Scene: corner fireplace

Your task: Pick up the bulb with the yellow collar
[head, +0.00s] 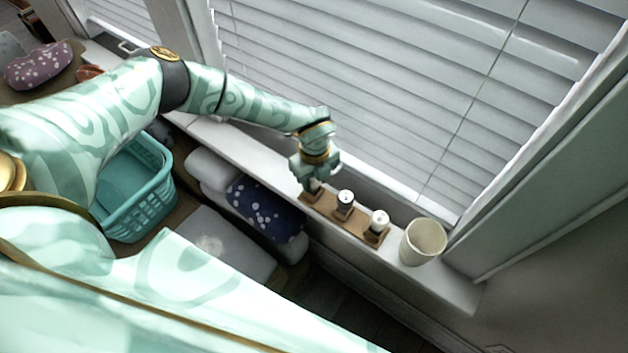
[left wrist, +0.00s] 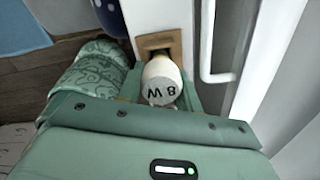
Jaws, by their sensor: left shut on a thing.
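A wooden holder (head: 361,229) lies on the white window sill. Two pale-topped bulbs stand in it: a middle bulb (head: 345,198) and a right bulb (head: 379,219). My left gripper (head: 313,184) points down over the holder's left end. In the left wrist view it is shut on a whitish bulb (left wrist: 162,80) marked "8 W", between its jaws. Part of the wooden holder (left wrist: 158,40) shows just beyond this bulb. The held bulb's collar is hidden, so its colour cannot be told. My right gripper is not in view.
A cream cup (head: 422,242) stands on the sill (head: 459,288) just right of the holder. White blinds (head: 370,80) hang close behind. Below the sill are a dark spotted cushion (head: 265,208) and a teal basket (head: 139,198).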

